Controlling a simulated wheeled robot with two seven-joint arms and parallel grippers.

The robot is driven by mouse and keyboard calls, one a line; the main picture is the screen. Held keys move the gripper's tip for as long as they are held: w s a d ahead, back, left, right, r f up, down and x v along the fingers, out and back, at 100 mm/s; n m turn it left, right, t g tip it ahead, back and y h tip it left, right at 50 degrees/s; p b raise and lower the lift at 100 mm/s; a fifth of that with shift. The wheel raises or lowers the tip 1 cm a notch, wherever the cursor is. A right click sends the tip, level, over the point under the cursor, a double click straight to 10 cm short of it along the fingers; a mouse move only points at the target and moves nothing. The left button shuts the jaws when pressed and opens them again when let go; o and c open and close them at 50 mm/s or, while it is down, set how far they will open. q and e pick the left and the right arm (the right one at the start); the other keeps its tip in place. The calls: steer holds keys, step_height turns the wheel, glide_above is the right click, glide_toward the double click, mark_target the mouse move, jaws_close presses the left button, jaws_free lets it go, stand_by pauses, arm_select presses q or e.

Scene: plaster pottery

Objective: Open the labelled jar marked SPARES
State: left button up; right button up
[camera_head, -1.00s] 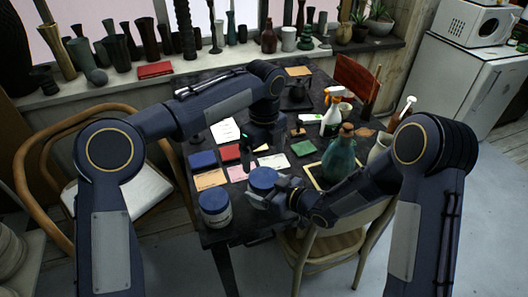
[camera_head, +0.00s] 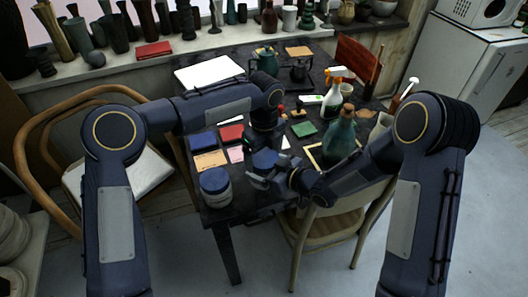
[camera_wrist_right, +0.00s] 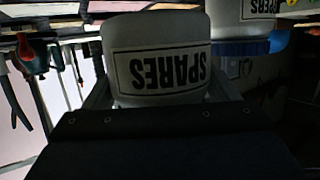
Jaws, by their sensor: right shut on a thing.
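The SPARES jar (camera_wrist_right: 160,72) is pale with a black-framed label, upside down in the right wrist view. In the head view its blue lid (camera_head: 264,161) is on top, near the table's front edge. My right gripper (camera_head: 264,179) is shut on the jar's body from the right. My left gripper (camera_head: 262,146) points down just above or at the lid; its fingertips are too small and dark to tell open from shut, or touching from apart.
A teal bottle (camera_head: 339,136) and a white spray bottle (camera_head: 331,97) stand right of the jar. A chair (camera_head: 325,232) stands in front.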

arm_select(q)
steer(key=c, duration=0.8)
steer(key=shift+o, duration=0.2)
steer(key=n, duration=0.5)
steer(key=shift+r, duration=0.1)
steer(key=n, duration=0.4)
steer(key=shift+n, duration=0.4)
